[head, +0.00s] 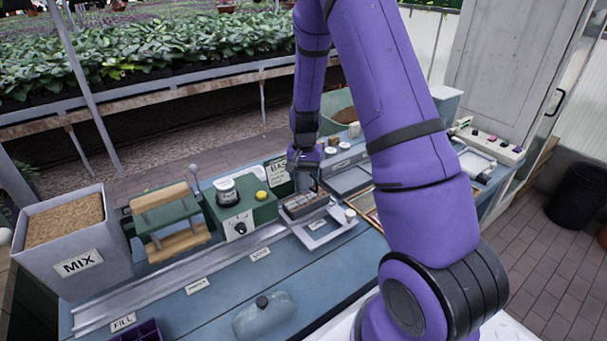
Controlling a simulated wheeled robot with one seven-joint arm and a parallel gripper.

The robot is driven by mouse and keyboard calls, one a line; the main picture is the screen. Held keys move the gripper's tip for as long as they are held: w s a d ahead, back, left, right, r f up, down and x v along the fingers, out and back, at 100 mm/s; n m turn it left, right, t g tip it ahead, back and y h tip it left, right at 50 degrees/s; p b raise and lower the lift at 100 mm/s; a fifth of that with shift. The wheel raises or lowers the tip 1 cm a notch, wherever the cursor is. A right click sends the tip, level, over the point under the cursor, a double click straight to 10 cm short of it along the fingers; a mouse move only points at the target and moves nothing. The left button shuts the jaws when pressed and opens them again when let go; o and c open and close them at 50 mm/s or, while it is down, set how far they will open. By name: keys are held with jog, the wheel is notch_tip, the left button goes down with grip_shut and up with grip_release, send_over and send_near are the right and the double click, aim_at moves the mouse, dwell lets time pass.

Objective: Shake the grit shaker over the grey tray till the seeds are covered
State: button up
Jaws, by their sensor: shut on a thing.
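My gripper (306,172) is small and dark in the head view, at the end of my purple arm, just above a small grey tray (304,207). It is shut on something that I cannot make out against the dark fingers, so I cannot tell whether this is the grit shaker. The tray has brownish fill in its cells and sits at the back of a pale frame (325,233) on the bench. Seeds are too small to see. A small pale-topped pot (350,215) stands to the right of the tray.
A green machine (245,210) with a dial and yellow button stands left of the tray. Further left are a wooden-and-green press (172,225) and a MIX bin (72,235). A clear bottle (262,318) lies at the front. My arm hides part of the bench's right side.

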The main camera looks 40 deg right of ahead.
jog(key=shift+a, duration=1.05)
jog(key=shift+d, duration=5)
jog(key=shift+r, duration=3)
jog(key=shift+f, duration=0.1)
jog(key=shift+f, duration=2.9)
